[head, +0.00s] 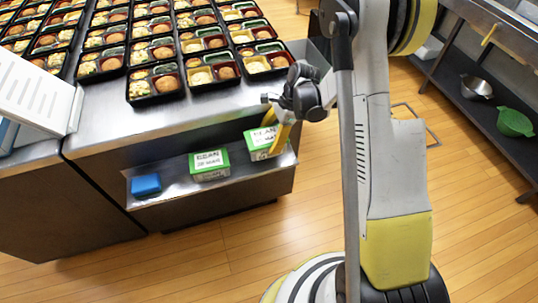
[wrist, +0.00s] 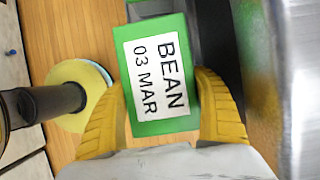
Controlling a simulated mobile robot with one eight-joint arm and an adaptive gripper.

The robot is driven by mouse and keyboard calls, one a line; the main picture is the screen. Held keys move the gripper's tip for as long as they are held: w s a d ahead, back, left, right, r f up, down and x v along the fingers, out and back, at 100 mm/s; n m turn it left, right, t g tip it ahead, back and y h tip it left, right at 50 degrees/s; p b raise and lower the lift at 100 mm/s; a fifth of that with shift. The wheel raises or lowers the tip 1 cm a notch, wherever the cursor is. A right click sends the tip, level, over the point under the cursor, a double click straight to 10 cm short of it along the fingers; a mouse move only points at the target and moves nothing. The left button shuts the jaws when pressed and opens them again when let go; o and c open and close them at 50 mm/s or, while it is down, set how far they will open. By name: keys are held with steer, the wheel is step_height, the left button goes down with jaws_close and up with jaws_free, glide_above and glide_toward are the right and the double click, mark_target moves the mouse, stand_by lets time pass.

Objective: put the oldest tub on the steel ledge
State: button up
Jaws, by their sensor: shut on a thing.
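My gripper (head: 274,131) is shut on a green-lidded tub (head: 257,142) at the right end of the steel ledge (head: 178,182). In the wrist view the tub (wrist: 158,75) sits between my yellow fingers, its label reading BEAN 03 MAR. I cannot tell whether its base touches the ledge or hangs just above it. A small blue block (head: 146,184) lies at the ledge's left end.
The steel counter (head: 120,122) above the ledge carries rows of filled bento trays (head: 155,84). A white slotted rack (head: 38,92) stands at the left. At the right, a low shelf holds a metal bowl (head: 476,87) and a green colander (head: 515,122).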

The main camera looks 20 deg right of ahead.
steer(key=shift+f+b, duration=1.05)
steer(key=shift+f, duration=1.95)
steer(key=shift+f, duration=0.1)
steer(key=o, duration=1.6)
steer(key=shift+c, duration=0.2)
steer(key=p+v, duration=0.3)
steer(key=v, duration=0.4)
steer(key=shift+d+r, duration=0.15)
steer(key=shift+r, duration=0.2)
